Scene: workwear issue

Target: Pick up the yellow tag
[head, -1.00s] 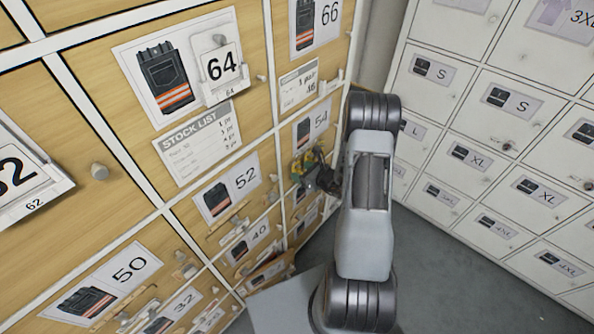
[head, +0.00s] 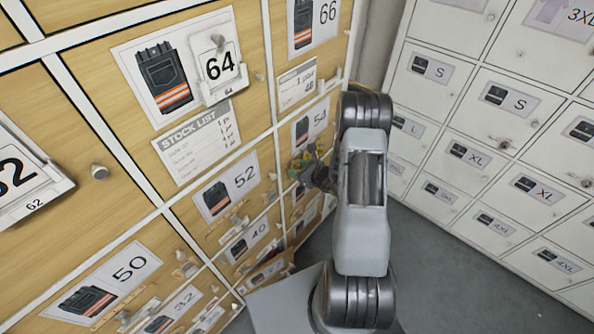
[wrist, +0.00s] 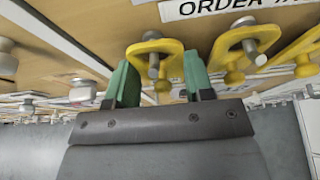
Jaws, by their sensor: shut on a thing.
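A yellow tag (wrist: 172,47) hangs on a metal peg in the wrist view, with the peg through its hole. My gripper (wrist: 158,80) has green fingertips on either side of this tag and is shut on it. The tag's lower part is hidden between the fingers. In the head view my gripper (head: 305,165) is at the drawer front below the 54 label, and the tag shows only as a small yellow-green patch.
A second yellow tag (wrist: 240,45) hangs on a peg just to the right, with more yellow pieces beyond it. An order sign (wrist: 225,8) is above. White lockers (head: 480,130) stand to the right of my arm, with grey floor between.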

